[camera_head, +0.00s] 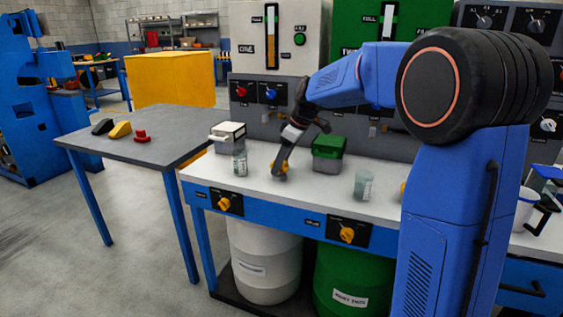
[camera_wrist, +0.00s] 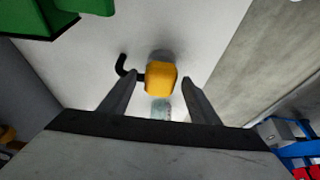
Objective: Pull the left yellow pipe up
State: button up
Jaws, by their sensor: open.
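The left yellow pipe (camera_head: 285,167) stands on the white countertop, mostly hidden behind my gripper (camera_head: 280,174) in the head view. In the wrist view its yellow end (camera_wrist: 160,79) lies between the two fingers of my gripper (camera_wrist: 160,88), with a finger on each side. The fingers are apart, and I cannot tell whether either touches it. A black curved piece sticks out on its left. A second yellow part (camera_head: 403,187) on the countertop is mostly hidden by my arm.
A white box (camera_head: 228,135) and a clear beaker (camera_head: 240,164) stand left of my gripper. A green box (camera_head: 328,154) and another beaker (camera_head: 363,186) stand to its right. The control panel rises behind. Yellow knobs (camera_head: 224,203) (camera_head: 347,234) sit on the front edge.

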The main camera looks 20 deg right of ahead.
jog(key=shift+c, duration=0.7)
grip_shut()
notch_tip(320, 180, up, 9)
jog(key=shift+w+r, duration=0.1)
jog(key=shift+o, duration=0.7)
grip_release()
jog(key=v, duration=1.7)
jog(key=shift+r, duration=0.2)
